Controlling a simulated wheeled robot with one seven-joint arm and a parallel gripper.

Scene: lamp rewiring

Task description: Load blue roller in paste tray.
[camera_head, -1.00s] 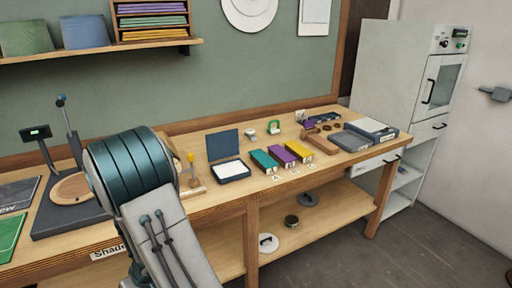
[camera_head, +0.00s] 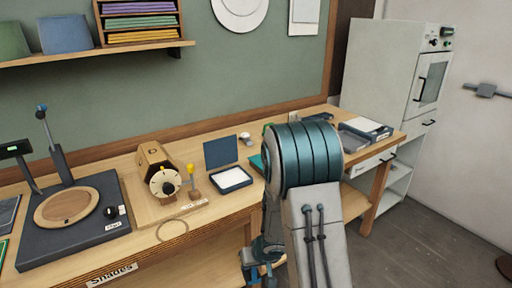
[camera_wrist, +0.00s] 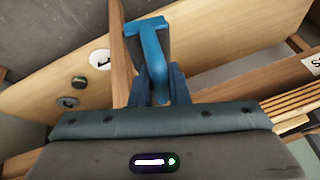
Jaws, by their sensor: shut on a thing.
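My gripper (camera_wrist: 161,88) is shut on the blue roller (camera_wrist: 150,40), seen in the wrist view. The roller has a bright blue handle between the fingers and a wide, dark head beyond. In the head view my gripper (camera_head: 262,268) hangs low in front of the bench, and the roller is hard to make out there. A dark blue tray (camera_head: 218,188) with a white filling and a raised lid stands on the bench, left of and beyond my gripper; it looks like the paste tray. My gripper is apart from it.
A wooden device with a dial (camera_head: 163,182) and a yellow-topped stand (camera_head: 192,182) stand left of the tray. A dark base with a wooden disc (camera_head: 68,208) is farther left. Grey trays (camera_head: 366,131) lie at the right end. The lower shelf (camera_wrist: 60,85) holds small round items.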

